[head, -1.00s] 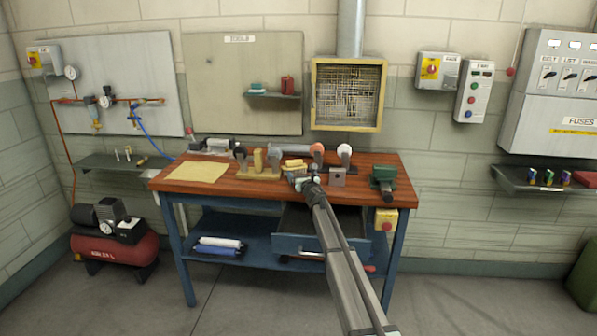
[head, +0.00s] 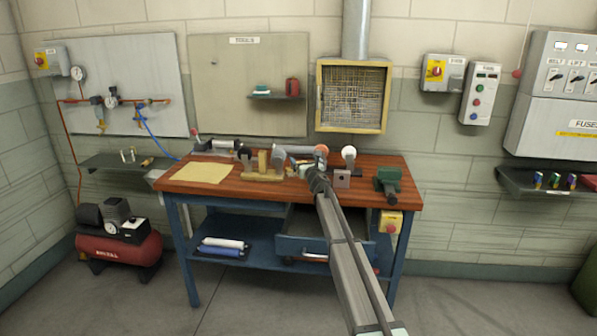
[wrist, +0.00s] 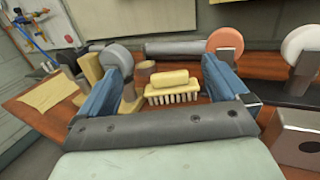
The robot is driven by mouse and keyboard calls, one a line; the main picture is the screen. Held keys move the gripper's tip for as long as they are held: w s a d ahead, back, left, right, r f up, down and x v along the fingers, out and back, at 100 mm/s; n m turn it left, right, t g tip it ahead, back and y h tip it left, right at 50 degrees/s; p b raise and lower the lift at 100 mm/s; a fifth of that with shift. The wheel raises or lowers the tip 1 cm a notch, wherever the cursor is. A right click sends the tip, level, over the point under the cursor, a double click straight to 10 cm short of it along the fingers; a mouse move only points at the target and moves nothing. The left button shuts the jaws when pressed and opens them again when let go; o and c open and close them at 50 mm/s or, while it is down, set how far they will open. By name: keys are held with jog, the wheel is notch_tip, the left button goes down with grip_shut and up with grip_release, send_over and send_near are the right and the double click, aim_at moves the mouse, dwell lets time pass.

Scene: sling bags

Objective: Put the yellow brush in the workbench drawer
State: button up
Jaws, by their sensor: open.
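The yellow brush (wrist: 172,85), with a row of pale bristles underneath, lies on the wooden workbench top (head: 225,188). In the wrist view it shows between and beyond the two blue fingers of my gripper (wrist: 163,62). The gripper is open and does not hold it. In the head view my gripper (head: 311,174) is over the bench top and the brush is mostly hidden by it. The workbench drawer (head: 292,246) under the top is pulled open. Its dark inside is partly hidden behind my arm.
A wooden holder (head: 262,176) stands left of the gripper. A grinder with an orange wheel (wrist: 226,41) is behind, and a metal block (wrist: 297,137) is to the right. A green vise (head: 388,182) stands at the right end. A yellow sheet (head: 203,173) lies on the left.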

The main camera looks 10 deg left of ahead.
jog(key=w+d+r+m+h, duration=0.1)
jog(key=w+r+m+h, duration=0.1)
jog(key=r+m, duration=0.45)
jog(key=w+d+r+m+h, duration=0.2)
jog(key=r+m, duration=0.4)
jog(key=m, duration=0.1)
jog(key=s+a+f+m+g+y, duration=0.15)
jog(key=f+m+g, duration=0.3)
jog(key=m, duration=0.65)
jog(key=s+a+f+m+g+h, duration=0.1)
jog(key=s+a+f+m+g, duration=0.15)
jog(key=f+m, duration=0.65)
jog(key=shift+w+a+f+m+y, duration=0.1)
jog(key=shift+w+a+f+m, duration=0.5)
jog(key=shift+w, duration=1.2)
jog(key=shift+w+a+f+m+y, duration=0.1)
jog(key=shift+w+a+f+m, duration=0.25)
jog(key=shift+w+f, duration=1.05)
jog(key=shift+w+a+f+m+y, duration=0.1)
jog(key=shift+w+a+f+m, duration=0.35)
jog(key=shift+w, duration=1.8)
jog(key=shift+a+r, duration=0.1)
jog(key=shift+r, duration=0.1)
